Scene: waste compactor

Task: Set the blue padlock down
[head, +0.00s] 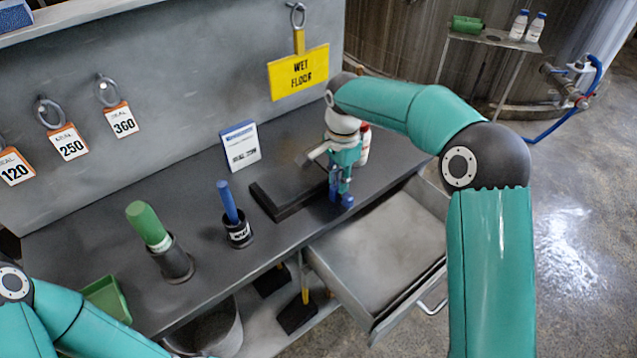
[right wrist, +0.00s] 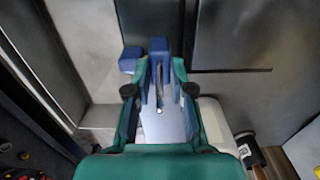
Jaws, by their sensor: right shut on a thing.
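The blue padlock (head: 347,201) is at the fingertips of my right gripper (head: 341,188), close above the front edge of the dark worktop (head: 200,222). In the right wrist view my right gripper (right wrist: 158,78) is shut on the padlock (right wrist: 158,47), with blue showing between and beyond the teal fingers. The fingers hide part of the padlock. I cannot tell whether it touches the worktop. Only part of my left arm shows at the lower left of the head view; its gripper is out of view.
A black tray (head: 270,203) lies left of my right gripper, and a white bottle (head: 364,143) stands behind it. An open drawer (head: 385,320) juts out below. A blue-handled tool (head: 229,202) and a green-handled tool (head: 146,222) stand in holders to the left.

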